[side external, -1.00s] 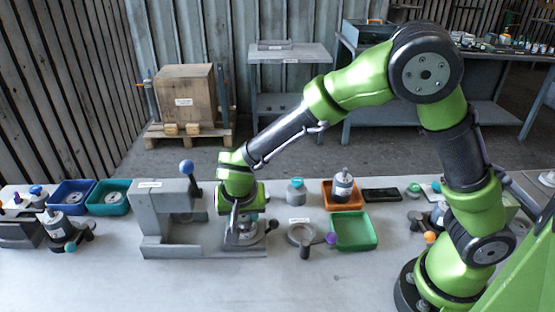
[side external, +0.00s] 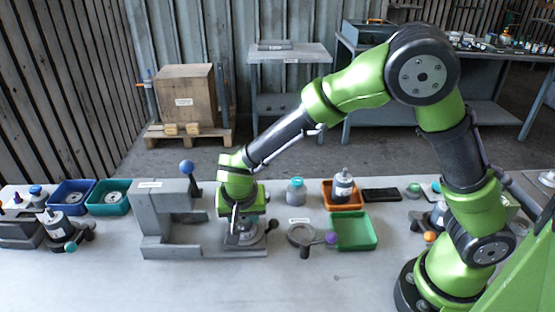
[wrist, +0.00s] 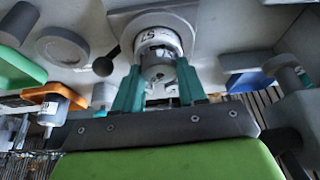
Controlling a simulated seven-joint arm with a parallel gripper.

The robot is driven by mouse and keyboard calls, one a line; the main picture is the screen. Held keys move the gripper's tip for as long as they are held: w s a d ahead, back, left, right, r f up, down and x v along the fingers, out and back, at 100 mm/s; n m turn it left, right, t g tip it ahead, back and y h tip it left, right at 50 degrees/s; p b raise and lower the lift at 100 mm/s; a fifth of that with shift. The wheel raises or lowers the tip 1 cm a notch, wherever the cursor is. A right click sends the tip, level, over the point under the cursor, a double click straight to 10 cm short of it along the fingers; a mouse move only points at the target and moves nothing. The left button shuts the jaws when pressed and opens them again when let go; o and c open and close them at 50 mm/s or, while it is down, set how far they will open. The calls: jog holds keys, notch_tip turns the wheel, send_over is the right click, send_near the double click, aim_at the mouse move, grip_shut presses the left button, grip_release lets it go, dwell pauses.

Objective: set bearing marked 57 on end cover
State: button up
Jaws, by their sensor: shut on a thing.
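The bearing (wrist: 157,52) is a small metal cylinder with a white label. The label reads upside down in the wrist view and looks like 57. My gripper (wrist: 158,80) has teal fingers shut on it, one on each side. In the side external view my gripper (side external: 240,228) points down, low over a grey fixture (side external: 243,240) with a black ball handle. The fixture's grey plate (wrist: 197,14) shows behind the bearing in the wrist view. The end cover is mostly hidden by my gripper and the bearing. I cannot tell whether the bearing touches it.
A grey press frame (side external: 165,215) with a blue-knobbed lever stands close on the left. A round grey stand (side external: 300,234) with a purple-knobbed handle and an empty green tray (side external: 372,230) are on the right. An orange tray (side external: 327,193) holds a motor-like part. The front table is clear.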

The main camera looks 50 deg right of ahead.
jog(key=shift+f, duration=0.2)
jog(key=o, duration=1.2)
jog(key=shift+o, duration=0.2)
jog(key=o, duration=0.3)
jog(key=shift+r, duration=0.1)
jog(key=shift+r, duration=3.7)
